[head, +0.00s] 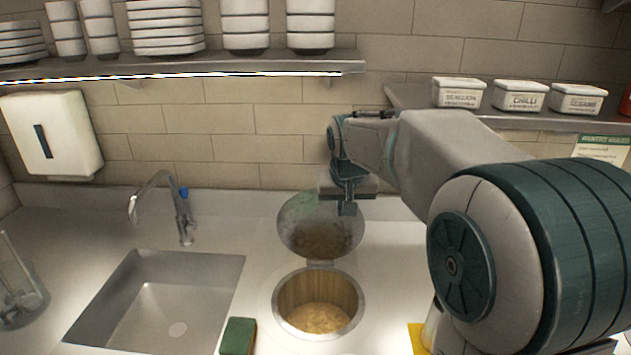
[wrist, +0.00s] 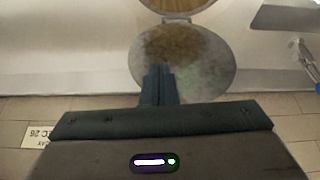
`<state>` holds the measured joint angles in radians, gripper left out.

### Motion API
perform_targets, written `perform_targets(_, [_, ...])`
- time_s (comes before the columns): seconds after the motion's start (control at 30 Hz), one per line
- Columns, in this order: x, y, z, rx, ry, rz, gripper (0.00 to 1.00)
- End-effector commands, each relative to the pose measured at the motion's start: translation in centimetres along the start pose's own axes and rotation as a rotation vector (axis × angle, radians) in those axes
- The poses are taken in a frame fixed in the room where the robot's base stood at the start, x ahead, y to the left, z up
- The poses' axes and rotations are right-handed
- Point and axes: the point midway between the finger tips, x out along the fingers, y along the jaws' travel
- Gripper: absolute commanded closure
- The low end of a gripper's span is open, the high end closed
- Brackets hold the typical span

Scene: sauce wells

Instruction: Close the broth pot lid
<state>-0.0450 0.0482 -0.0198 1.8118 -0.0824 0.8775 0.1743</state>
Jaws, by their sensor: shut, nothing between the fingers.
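The broth pot (head: 318,303) is a round well sunk in the counter, with brownish broth inside. Its round metal lid (head: 321,240) stands open, hinged at the back rim and leaning up toward the wall. My gripper (head: 347,209) is shut and empty, at the upper part of the lid in the head view. In the wrist view my gripper fingers (wrist: 159,84) overlap the edge of the lid (wrist: 205,62). I cannot tell whether they touch it. Part of the pot opening (wrist: 175,4) shows at the top of the wrist view.
A sink (head: 165,300) with a tap (head: 178,208) lies to the left. A green sponge (head: 238,336) sits by the pot's front left. A shelf with labelled tubs (head: 520,96) is at the right, and stacked dishes (head: 165,27) stand on the upper left shelf.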

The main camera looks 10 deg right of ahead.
Motion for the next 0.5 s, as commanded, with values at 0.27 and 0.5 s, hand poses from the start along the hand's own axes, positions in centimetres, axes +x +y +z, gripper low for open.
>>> perform_targets(0.27, [2.1,-1.9,-10.6,0.036,0.066,0.016,1.0])
perform_targets(0.5, [4.0,-3.1,-15.7,0.059,0.109,0.023,1.0])
